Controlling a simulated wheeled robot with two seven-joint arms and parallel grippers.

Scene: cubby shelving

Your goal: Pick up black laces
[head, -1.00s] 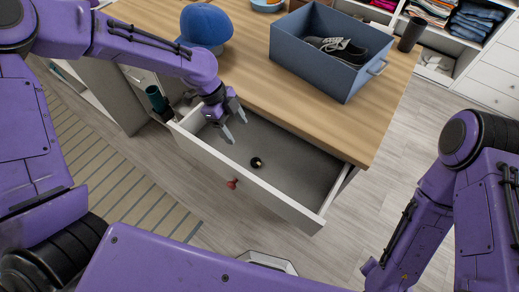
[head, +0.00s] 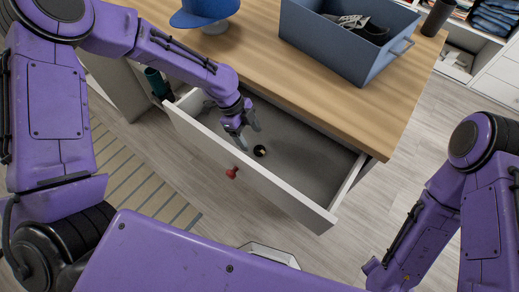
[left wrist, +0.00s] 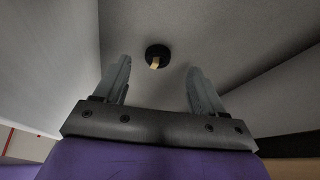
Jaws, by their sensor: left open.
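The black laces (head: 260,151) are a small round black bundle with a pale yellowish band, lying on the grey floor of the open drawer (head: 290,200). In the left wrist view the laces (left wrist: 157,56) lie beyond the fingertips, roughly midway between them. My left gripper (head: 249,132) is open and empty, inside the drawer just left of and above the laces, apart from them. It also shows in the left wrist view (left wrist: 158,75). My right arm is at the right of the head view, but its gripper is out of view.
The drawer has white walls and a red knob (head: 232,173). The wooden counter (head: 330,95) above carries a blue cap (head: 205,12) and a blue box (head: 350,45) with shoes. A dark green cylinder (head: 157,80) stands at the drawer's left end. The drawer floor to the right is clear.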

